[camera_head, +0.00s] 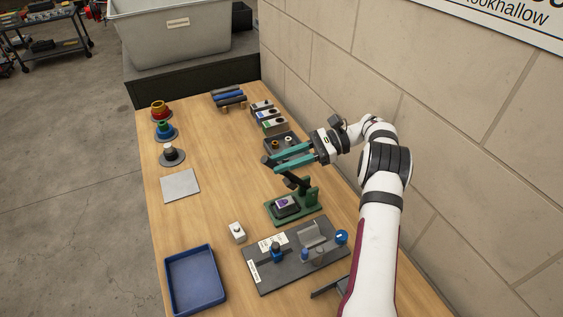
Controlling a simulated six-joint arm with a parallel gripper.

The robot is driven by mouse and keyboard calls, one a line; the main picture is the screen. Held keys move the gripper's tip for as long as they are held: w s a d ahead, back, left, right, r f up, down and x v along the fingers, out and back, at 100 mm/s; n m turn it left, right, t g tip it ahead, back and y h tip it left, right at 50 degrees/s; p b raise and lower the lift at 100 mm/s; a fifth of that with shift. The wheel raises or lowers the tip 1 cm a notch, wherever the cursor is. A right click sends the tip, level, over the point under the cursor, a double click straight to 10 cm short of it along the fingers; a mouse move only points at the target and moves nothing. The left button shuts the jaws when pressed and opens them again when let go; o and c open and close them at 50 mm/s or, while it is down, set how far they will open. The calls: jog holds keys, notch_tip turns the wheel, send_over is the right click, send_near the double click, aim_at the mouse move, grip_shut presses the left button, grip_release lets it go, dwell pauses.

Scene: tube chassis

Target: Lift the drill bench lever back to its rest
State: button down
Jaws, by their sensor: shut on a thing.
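The green drill bench (312,197) stands in the middle right of the table in the head view. A dark block with a purple and white top (285,202) sits on its base. The bench's dark lever (292,183) slants up and to the left from the bench towards my fingertips. My gripper (274,164) reaches in from the right with two teal fingers. It is shut on the lever near its upper end, which is partly hidden by the fingers.
The table's left middle is mostly clear around a grey square plate (180,186).

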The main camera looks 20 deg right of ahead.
jog(key=c, duration=0.7)
grip_release()
